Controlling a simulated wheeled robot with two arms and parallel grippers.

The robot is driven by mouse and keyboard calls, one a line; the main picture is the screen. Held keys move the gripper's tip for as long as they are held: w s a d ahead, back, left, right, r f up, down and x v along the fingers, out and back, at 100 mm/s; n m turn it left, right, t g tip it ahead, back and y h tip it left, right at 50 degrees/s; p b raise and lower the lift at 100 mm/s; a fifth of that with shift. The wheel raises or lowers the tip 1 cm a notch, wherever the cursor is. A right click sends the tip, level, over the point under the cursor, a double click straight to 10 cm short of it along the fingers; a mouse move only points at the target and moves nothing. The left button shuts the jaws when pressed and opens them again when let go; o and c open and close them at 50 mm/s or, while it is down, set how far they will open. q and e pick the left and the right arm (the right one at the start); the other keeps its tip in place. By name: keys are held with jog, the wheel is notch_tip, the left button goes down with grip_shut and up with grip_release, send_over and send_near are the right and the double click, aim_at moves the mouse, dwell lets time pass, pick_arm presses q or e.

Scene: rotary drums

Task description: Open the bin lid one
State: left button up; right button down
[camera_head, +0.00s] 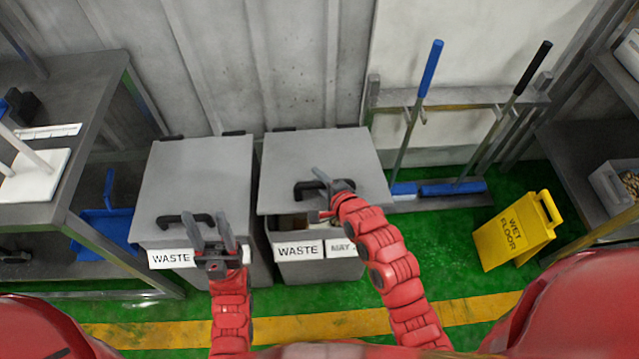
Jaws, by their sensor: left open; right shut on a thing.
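Two grey waste bins stand side by side against the wall. The left bin's lid (198,182) is closed, with a dark handle (184,218) near its front edge. The right bin's lid (325,165) is raised a little at the front, and a dark gap with some contents shows beneath it. My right gripper (326,180) is at the right lid's handle (303,192) and is shut on it; the arm hides part of the contact. My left gripper (209,229) is open and empty, with its fingers pointing up in front of the left bin, by the lid handle.
A yellow wet floor sign (515,230) stands on the green floor at right. A rack (455,98) with a blue-handled and a black-handled broom is behind it. Another shelf is at right.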

jog(key=w+r+m+g+p, duration=0.1)
jog(key=w+r+g+p, duration=0.2)
jog(key=w+r+p, duration=0.3)
notch_tip(320, 180, up, 3)
jog(key=shift+r+g+h+p, duration=0.1)
jog(key=shift+g+h+p, duration=0.25)
jog(key=shift+p, duration=0.55)
jog(key=c, duration=0.9)
grip_release()
jog(key=shift+w, duration=0.1)
